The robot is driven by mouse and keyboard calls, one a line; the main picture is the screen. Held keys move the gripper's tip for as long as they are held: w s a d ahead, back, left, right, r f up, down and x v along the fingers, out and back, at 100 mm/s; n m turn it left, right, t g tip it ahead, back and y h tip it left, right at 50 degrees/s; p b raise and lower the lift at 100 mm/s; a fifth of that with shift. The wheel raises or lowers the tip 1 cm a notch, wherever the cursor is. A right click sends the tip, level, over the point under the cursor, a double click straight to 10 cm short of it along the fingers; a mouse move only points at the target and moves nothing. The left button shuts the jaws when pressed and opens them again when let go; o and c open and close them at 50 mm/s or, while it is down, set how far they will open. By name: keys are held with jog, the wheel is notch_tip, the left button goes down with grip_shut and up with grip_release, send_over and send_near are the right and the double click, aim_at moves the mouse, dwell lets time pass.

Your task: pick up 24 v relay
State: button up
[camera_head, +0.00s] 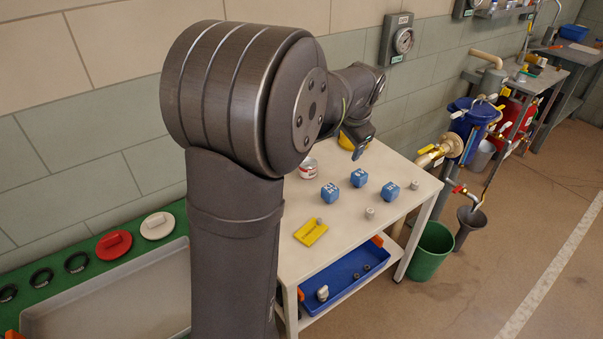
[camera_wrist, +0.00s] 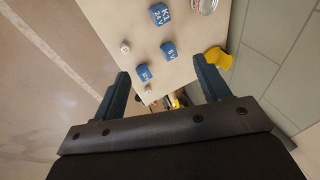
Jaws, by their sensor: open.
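Three blue cubes stand apart on the white table. The wrist view shows one marked "K1 24V" (camera_wrist: 160,14), a second that seems to read "6V" (camera_wrist: 169,51), and a smaller-looking one (camera_wrist: 144,73) whose label is unclear. By layout, the 24 V relay is the left cube in the head view (camera_head: 329,193), nearest the can. The others there are the middle cube (camera_head: 358,178) and right cube (camera_head: 390,191). My gripper (camera_wrist: 162,66) is open and empty above the table. In the head view, my gripper (camera_head: 357,149) is partly hidden, near the wall side.
A red-and-white can (camera_head: 308,168) stands near the 24 V cube. Small pale cylinders (camera_head: 370,213) (camera_head: 414,185) stand near the front and right. A yellow item (camera_head: 311,232) lies front left. A yellow object (camera_wrist: 218,59) sits wall-side. A blue tray (camera_head: 345,277) is below.

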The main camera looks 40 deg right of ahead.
aim_at(330, 188)
jog(key=w+f+n+g+h, duration=0.15)
jog(key=w+f+g, duration=0.25)
jog(key=w+f, duration=0.85)
jog(key=shift+h, duration=0.35)
jog(key=x, duration=0.4)
jog(key=s+x, duration=0.1)
jog(key=x, duration=0.8)
jog(key=shift+s+f, duration=0.2)
jog(key=shift+x, duration=3.05)
jog(key=shift+a+f, duration=0.1)
jog(key=shift+a, duration=0.1)
jog(key=c, duration=1.1)
